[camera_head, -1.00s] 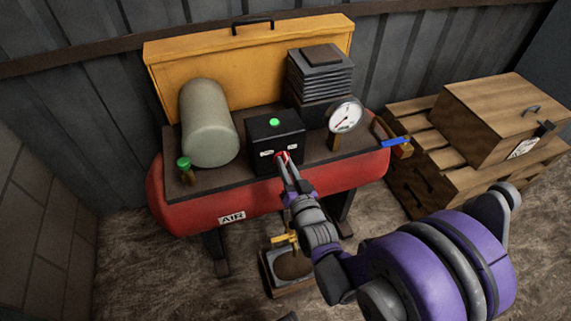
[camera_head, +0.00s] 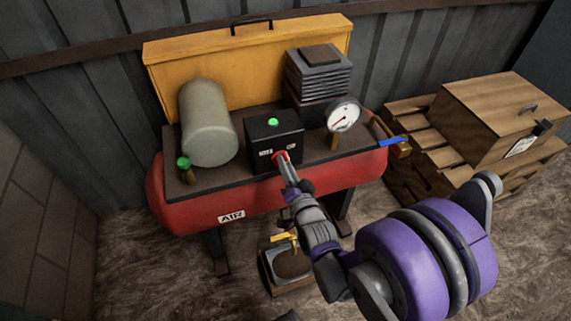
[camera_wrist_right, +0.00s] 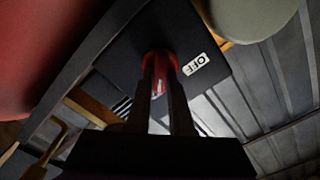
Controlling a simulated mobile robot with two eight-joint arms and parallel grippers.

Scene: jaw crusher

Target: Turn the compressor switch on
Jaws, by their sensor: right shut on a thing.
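The compressor is a red tank (camera_head: 200,216) marked AIR, with a dark top deck. On the deck stands a black switch box (camera_head: 262,132) with a green light on top and small white labels on its front. The red switch (camera_head: 281,156) is on the box front between the labels. My right gripper (camera_head: 283,162) is shut on the red switch. In the right wrist view the red switch (camera_wrist_right: 158,86) sits between my fingers, beside a label reading OFF (camera_wrist_right: 195,64). The other label is mostly hidden behind the fingers. My left gripper is not in view.
A gauge (camera_head: 343,115), a grey-green cylinder (camera_head: 207,123) and a ribbed block (camera_head: 318,75) flank the box. A yellow panel (camera_head: 270,60) stands open behind. A blue-handled valve (camera_head: 391,142) projects at the right. A wooden crate (camera_head: 497,115) sits on pallets. A small tray lies below the tank.

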